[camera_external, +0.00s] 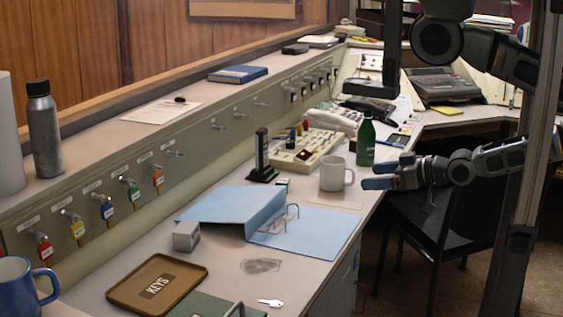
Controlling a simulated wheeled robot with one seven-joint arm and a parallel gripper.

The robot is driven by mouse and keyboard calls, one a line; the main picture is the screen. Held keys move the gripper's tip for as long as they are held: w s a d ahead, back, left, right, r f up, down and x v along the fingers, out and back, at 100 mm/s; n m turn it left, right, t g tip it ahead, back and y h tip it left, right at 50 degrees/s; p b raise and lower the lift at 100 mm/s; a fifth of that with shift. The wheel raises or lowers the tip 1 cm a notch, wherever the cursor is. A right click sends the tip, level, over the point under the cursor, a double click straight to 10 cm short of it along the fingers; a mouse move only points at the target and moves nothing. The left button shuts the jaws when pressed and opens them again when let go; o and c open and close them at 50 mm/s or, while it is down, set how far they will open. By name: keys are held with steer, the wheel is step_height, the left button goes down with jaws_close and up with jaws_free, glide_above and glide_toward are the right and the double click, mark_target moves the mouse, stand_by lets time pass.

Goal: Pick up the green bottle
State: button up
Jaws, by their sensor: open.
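The green bottle (365,145) has a dark cap and stands upright on the desk near its right edge, just right of the white mug (331,174). My gripper (373,176) has blue fingertips and reaches in from the right, held level at the desk's edge. Its fingers are apart with nothing between them. In the picture it is just below the bottle and right of the mug. I cannot tell the exact gap to the bottle.
A blue binder (315,231) lies open in front of the mug. A black chair (425,225) stands below the gripper. A brown tray (187,268) lies nearer the camera.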

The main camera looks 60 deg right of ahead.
steer(key=n+g+h+b, duration=0.3)
steer(key=n+h, duration=1.1)
steer(key=n, duration=2)
glide_toward(370, 144)
steer(key=w+a, duration=0.1)
steer(key=w, duration=0.1)
steer(key=w+a+r, duration=0.1)
steer(key=shift+w+a+r, duration=0.1)
steer(key=shift+w+a, duration=0.2)
steer(key=shift+w, duration=0.1)
steer(key=d+m, duration=0.2)
steer(key=d+m+g, duration=0.1)
steer(key=d+m, duration=0.1)
steer(key=m, duration=0.1)
steer(key=d+m, duration=0.3)
steer(key=shift+w+f+h, duration=0.25)
steer(key=shift+f+h, duration=0.15)
steer(key=shift+w+d+m+g+p, duration=0.3)
steer(key=shift+d+m+g, duration=0.1)
steer(key=shift+d+m, duration=0.2)
steer(key=shift+x, duration=3.55)
steer(key=shift+w+a+f, duration=0.1)
steer(key=shift+w+f, duration=0.05)
steer(key=shift+w, duration=0.05)
